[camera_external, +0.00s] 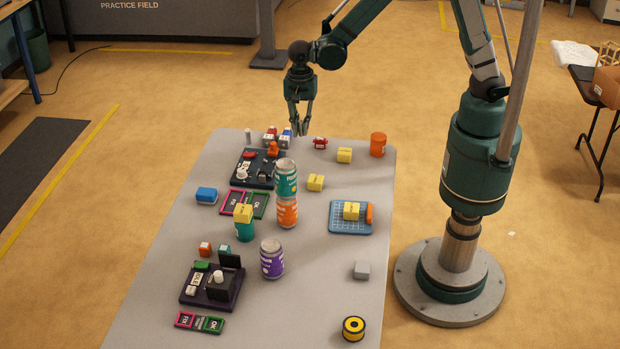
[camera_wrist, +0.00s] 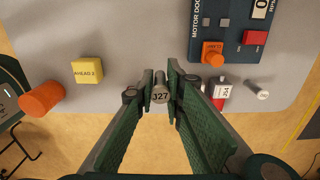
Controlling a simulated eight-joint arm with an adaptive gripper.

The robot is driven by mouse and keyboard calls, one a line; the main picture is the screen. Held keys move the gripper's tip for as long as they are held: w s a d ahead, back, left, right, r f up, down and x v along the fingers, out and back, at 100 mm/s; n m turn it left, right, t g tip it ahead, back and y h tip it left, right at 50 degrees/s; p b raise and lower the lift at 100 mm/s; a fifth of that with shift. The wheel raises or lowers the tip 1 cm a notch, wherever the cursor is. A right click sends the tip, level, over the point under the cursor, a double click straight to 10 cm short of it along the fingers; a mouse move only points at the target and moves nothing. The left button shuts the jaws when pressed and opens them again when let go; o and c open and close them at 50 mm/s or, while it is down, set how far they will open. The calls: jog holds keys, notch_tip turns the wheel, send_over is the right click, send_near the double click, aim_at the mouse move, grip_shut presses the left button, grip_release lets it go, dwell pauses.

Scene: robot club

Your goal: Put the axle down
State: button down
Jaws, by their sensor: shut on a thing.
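My gripper (camera_external: 300,133) points down at the far end of the grey table (camera_external: 325,255). In the wrist view my gripper (camera_wrist: 161,80) is shut on a small grey piece with a round end marked J27 (camera_wrist: 160,95), which I take to be the axle. Its round end faces the wrist camera; the rest of it is hidden. It is too small to make out in the external view. I cannot tell its height above the table. Dark rounded shapes (camera_wrist: 130,96) show beside the fingertips; I cannot tell what they belong to.
A dark motor dock (camera_wrist: 232,52) with an orange knob, a red-and-white piece (camera_wrist: 221,95) and a pale cylinder (camera_wrist: 257,90) lie right of my fingers in the wrist view. A yellow block (camera_wrist: 87,71) and orange cylinder (camera_wrist: 42,98) are left. Tall cans (camera_external: 286,180) stand mid-table.

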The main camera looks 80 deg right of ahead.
jog(key=shift+s, duration=0.1)
dwell(0.4)
jog(key=s+d+r+p, duration=0.1)
jog(key=s+d+r, duration=0.15)
jog(key=s, duration=0.35)
jog(key=s+d+r+p, duration=0.1)
jog(key=s+r, duration=0.2)
jog(key=s, duration=0.3)
notch_tip(320, 180, up, 3)
jog(key=m+p, duration=0.1)
jog(key=p, duration=0.1)
send_over(372, 140)
jog(key=shift+f, duration=0.2)
jog(key=shift+f+b, duration=0.15)
jog(key=shift+b, duration=0.15)
jog(key=shift+f+b, duration=0.7)
jog(key=shift+f, duration=2.1)
jog(key=shift+f, duration=0.1)
jog(key=shift+f+b, duration=0.55)
jog(key=shift+f, duration=1.4)
jog(key=shift+f, duration=0.2)
